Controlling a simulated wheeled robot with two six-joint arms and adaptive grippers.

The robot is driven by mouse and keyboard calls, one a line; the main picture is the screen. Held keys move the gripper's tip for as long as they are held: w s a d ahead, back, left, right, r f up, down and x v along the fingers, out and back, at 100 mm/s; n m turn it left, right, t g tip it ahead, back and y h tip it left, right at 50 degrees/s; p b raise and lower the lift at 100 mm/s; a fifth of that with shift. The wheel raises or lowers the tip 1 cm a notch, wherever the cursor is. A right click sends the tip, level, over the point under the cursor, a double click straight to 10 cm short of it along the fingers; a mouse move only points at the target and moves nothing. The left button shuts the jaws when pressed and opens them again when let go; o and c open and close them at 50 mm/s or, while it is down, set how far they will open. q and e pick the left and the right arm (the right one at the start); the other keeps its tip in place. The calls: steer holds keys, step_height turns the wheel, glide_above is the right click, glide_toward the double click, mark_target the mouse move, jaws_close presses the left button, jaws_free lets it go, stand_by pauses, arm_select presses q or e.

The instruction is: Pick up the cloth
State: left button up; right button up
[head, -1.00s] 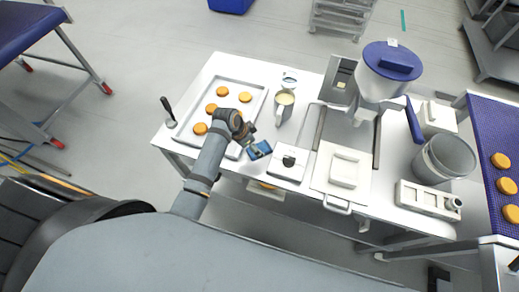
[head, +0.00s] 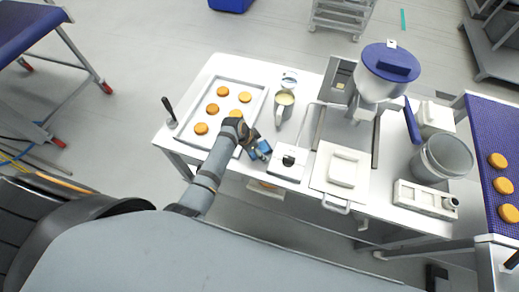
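A small blue cloth (head: 265,147) lies at the table's front edge, between the baking tray and a small white device. My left gripper (head: 257,149) is right at the cloth and covers its left part. The fingers are small and dark here, so I cannot tell whether they are open or shut on it. My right gripper is not in view.
A tray (head: 265,92) with several orange rounds lies to the left. A jug (head: 284,104) stands behind the cloth. The white device (head: 288,163) is close on its right, with a white lidded box (head: 341,172) beyond. A filling machine (head: 385,70) stands behind.

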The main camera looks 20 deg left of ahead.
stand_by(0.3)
arm_select(q)
steer(key=c, duration=1.4)
steer(key=shift+o, duration=0.2)
step_height(320, 180, up, 10)
steer(key=b, duration=0.1)
steer(key=shift+r, duration=0.2)
